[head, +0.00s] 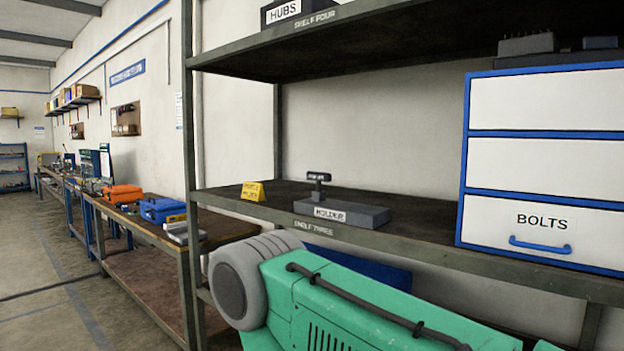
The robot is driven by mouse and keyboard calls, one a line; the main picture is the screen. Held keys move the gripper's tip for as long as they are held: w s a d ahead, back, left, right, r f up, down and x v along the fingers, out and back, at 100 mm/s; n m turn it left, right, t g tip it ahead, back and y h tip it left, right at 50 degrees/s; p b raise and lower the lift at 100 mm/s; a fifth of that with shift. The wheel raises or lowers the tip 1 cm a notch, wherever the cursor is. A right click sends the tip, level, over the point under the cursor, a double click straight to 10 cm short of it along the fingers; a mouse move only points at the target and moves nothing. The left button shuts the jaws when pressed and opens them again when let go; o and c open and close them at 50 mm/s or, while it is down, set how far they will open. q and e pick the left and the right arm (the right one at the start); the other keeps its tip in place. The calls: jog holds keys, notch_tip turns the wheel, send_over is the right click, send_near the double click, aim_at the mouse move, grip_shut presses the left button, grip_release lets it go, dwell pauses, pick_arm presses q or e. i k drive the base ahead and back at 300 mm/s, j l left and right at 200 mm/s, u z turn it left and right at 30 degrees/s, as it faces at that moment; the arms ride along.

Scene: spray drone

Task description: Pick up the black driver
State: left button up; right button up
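The black driver (318,178) stands upright in a grey block labelled HOLDER (350,214). Its T-shaped handle is at the top, and its lower end is hidden in the block. The holder rests near the front edge of the shelf labelled SHELF THREE (420,238), around the middle of the head view. Neither of my grippers is in view.
A small yellow sign (253,191) stands left of the holder. A white-and-blue drawer cabinet labelled BOLTS (545,185) is at the right. An upper shelf (400,35) hangs overhead. A teal body with a grey rounded end (230,292) shows below the shelf edge.

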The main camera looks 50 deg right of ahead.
aim_at(318, 177)
jog(key=i+z, duration=0.25)
jog(key=z, duration=0.15)
jog(key=i+j+z, duration=0.2)
jog(key=z, duration=0.25)
jog(key=i+j+z, duration=0.2)
jog(key=z, duration=0.2)
jog(key=i+j+z, duration=0.2)
jog(key=z, duration=0.25)
